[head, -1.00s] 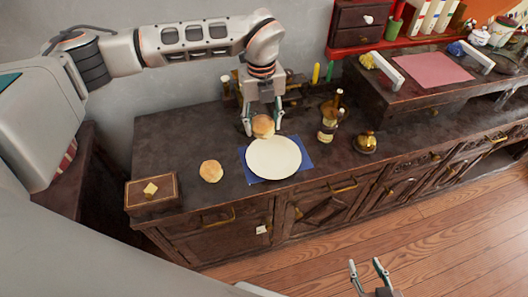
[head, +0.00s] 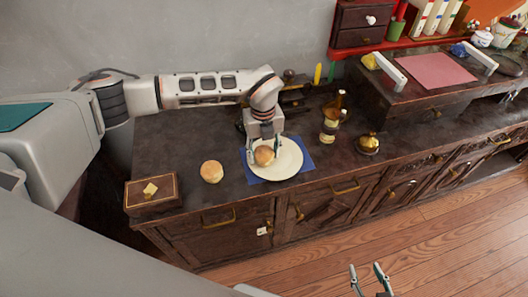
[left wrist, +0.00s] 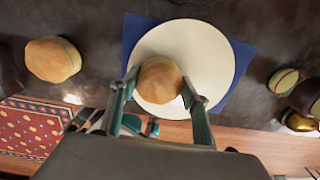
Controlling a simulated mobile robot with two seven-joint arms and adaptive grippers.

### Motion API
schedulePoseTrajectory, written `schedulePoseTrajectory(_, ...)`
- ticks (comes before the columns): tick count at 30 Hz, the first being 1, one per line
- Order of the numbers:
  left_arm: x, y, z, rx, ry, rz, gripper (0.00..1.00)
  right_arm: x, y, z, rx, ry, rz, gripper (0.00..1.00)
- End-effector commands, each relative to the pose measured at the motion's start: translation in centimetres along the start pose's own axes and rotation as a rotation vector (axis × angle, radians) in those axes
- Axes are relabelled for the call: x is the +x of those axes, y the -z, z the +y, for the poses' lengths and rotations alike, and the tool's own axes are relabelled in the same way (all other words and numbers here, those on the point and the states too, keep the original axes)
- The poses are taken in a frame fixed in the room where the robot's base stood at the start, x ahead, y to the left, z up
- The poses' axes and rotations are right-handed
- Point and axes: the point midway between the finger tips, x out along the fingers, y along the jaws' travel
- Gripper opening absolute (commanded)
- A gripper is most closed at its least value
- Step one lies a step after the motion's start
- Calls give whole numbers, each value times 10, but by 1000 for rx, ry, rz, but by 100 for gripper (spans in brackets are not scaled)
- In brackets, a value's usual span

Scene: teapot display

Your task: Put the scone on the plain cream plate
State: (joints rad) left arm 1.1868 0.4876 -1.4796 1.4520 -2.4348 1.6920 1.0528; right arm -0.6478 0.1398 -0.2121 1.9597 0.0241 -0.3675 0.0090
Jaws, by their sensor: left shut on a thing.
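The scone (head: 264,156) is a round golden-brown bun. It is between the fingers of my left gripper (head: 265,154), which is shut on it over the plain cream plate (head: 289,165). In the left wrist view the scone (left wrist: 160,80) sits between the two fingertips (left wrist: 158,88), in front of the plate (left wrist: 213,55). I cannot tell whether the scone touches the plate. The plate lies on a blue cloth (head: 308,157). My right gripper (head: 370,283) is at the bottom edge of the head view, its fingers apart and nothing between them.
A second bun (head: 212,172) lies on the dark counter left of the plate. A wooden box (head: 152,192) stands at the front left corner. A bottle (head: 331,120) and a brass bell (head: 368,145) stand to the right. The counter's back left is bare.

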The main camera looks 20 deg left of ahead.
Motion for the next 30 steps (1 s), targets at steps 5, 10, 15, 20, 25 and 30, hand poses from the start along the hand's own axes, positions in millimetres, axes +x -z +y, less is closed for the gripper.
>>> schedulePoseTrajectory(5,0,0,0,0,0,0,24,0,0,0,0,0,0,40)
schedulePoseTrajectory(10,2,0,0,0,0,0,63,0,0,0,0,0,1,40)
schedulePoseTrajectory(15,2,0,0,0,0,0,63,0,1,0,0,0,2,40)
schedulePoseTrajectory(20,1,0,0,0,0,-1,63,0,2,0,0,0,3,40)
schedulePoseTrajectory(25,-14,-1,-1,0,3,-3,63,-1,4,0,0,0,4,40)
schedulePoseTrajectory(30,-47,-2,0,1,3,-5,63,-2,6,1,-1,-1,6,40)
